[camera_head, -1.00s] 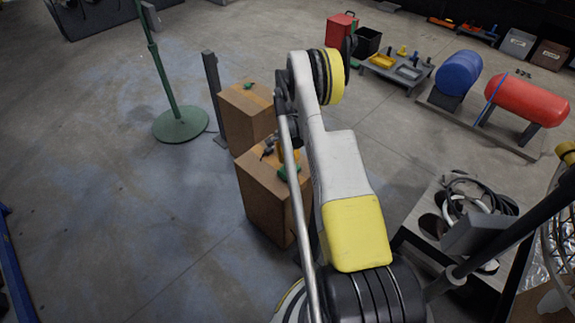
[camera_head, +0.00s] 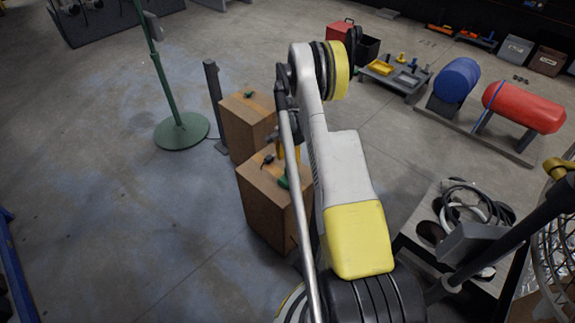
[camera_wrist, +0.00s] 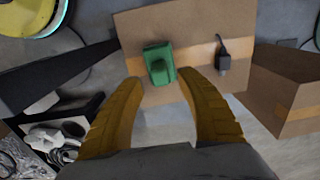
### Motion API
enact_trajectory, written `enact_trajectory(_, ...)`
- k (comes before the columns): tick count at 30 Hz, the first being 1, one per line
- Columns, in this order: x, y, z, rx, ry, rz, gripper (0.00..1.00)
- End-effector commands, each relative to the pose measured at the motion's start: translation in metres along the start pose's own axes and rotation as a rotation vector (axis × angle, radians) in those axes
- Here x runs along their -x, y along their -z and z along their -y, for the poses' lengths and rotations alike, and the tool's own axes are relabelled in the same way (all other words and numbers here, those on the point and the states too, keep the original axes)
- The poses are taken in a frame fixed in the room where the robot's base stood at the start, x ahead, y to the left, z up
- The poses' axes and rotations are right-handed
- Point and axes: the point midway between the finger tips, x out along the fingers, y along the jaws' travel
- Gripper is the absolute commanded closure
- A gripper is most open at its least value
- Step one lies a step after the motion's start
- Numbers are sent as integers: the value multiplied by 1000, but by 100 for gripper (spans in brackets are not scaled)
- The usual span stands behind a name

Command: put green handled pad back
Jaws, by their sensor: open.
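A green handled piece (camera_wrist: 160,63), which looks like the green handled pad, lies on top of the near brown box (camera_wrist: 185,22). In the head view its green edge (camera_head: 283,182) shows beside my arm, which hides much of it. My gripper (camera_wrist: 160,88) is open, with its two yellow fingers apart. The green piece shows just beyond and between the fingertips, and nothing is held. A small black piece with a stem (camera_wrist: 222,52) lies on the same box to the right. Whether the fingers touch anything cannot be told.
A second brown box (camera_head: 247,125) with a small green piece (camera_head: 249,94) on top stands behind the near one. A green round-based stand (camera_head: 181,130) and a dark post (camera_head: 213,95) are to the left. A cart with cables (camera_head: 460,215) is at the right. The left floor is clear.

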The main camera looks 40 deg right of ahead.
Motion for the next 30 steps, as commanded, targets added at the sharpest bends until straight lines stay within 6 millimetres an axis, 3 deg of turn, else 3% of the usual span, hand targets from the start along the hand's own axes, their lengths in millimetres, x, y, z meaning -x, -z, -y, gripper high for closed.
enact_trajectory(1, 17, 0, 0, 0, 0, 0, 55)
enact_trajectory(3, 30, 0, 0, 0, 0, 0, 55)
enact_trajectory(11, 60, -2, 1, 8, 3, -2, 55)
enact_trajectory(14, 85, -12, 8, 56, 17, -13, 55)
enact_trajectory(17, 132, -34, 19, 153, 48, -37, 55)
enact_trajectory(22, 230, -94, 25, 383, 120, -100, 55)
enact_trajectory(26, 293, -144, 13, 562, 177, -153, 55)
enact_trajectory(30, 347, -198, -14, 751, 235, -214, 55)
